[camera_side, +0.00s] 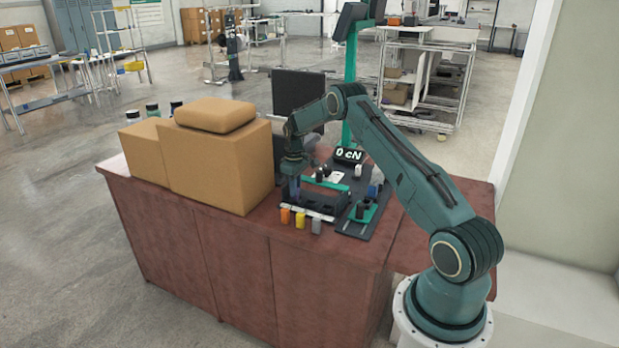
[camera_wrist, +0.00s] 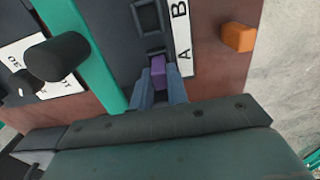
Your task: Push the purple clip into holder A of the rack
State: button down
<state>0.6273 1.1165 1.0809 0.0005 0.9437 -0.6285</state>
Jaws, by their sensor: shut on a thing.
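In the wrist view the purple clip (camera_wrist: 157,68) is between the two grey-blue fingers of my gripper (camera_wrist: 159,88), which is shut on it. The clip is beside the letter A on the white label strip (camera_wrist: 181,40) of the dark rack (camera_wrist: 135,45). Holder A is mostly hidden by the clip and fingers. I cannot tell how deep the clip sits or whether it touches the holder. An empty square opening shows farther up, beside the letter B. In the side view my gripper (camera_side: 294,190) points down at the left end of the rack (camera_side: 328,202); the purple clip cannot be made out there.
An orange clip (camera_wrist: 237,37) lies right of the rack; in the side view yellow (camera_side: 300,220) and grey (camera_side: 317,226) clips are near it. A green bar (camera_wrist: 85,50) and black knob (camera_wrist: 57,57) are left. Cardboard boxes (camera_side: 225,165) stand close beside my gripper. A display (camera_side: 348,155) reads 0 cN.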

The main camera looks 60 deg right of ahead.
jog(key=shift+f, duration=0.15)
jog(key=c, duration=1.1)
grip_release()
jog(key=shift+o, duration=0.2)
jog(key=shift+r, duration=3.5)
jog(key=shift+r, duration=0.15)
notch_tip(320, 180, up, 14)
jog(key=shift+f, duration=0.2)
